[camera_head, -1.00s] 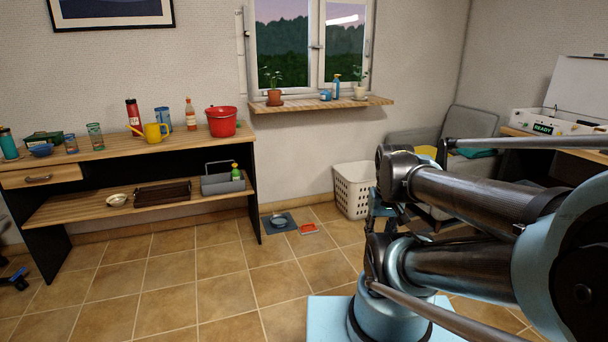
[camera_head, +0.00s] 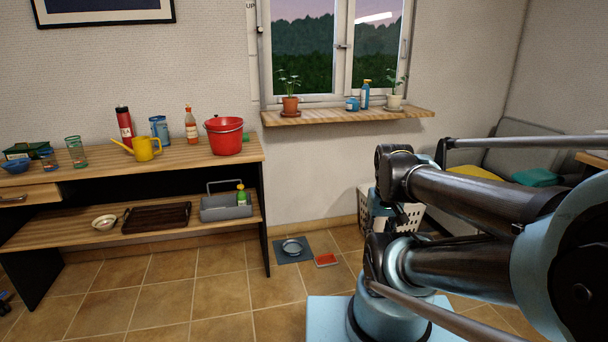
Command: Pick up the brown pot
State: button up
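The brown pot (camera_head: 290,104) is a small terracotta pot with a green plant, upright on a saucer at the left part of the wooden windowsill (camera_head: 345,117). My arm is folded at the right of the view, well in front of the windowsill and apart from the pot. My gripper (camera_head: 392,215) seems to be the dark end below the upper arm link, partly hidden by my arm; its fingers are too unclear to tell open from shut.
A blue cup (camera_head: 352,104), a blue bottle (camera_head: 364,95) and a pale potted plant (camera_head: 394,102) share the sill. A workbench at left bears a red bucket (camera_head: 224,137) and a yellow watering can (camera_head: 143,148).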

aim_at(290, 103)
jog(key=u, duration=0.25)
jog(key=i, duration=1.6)
jog(key=u, duration=0.3)
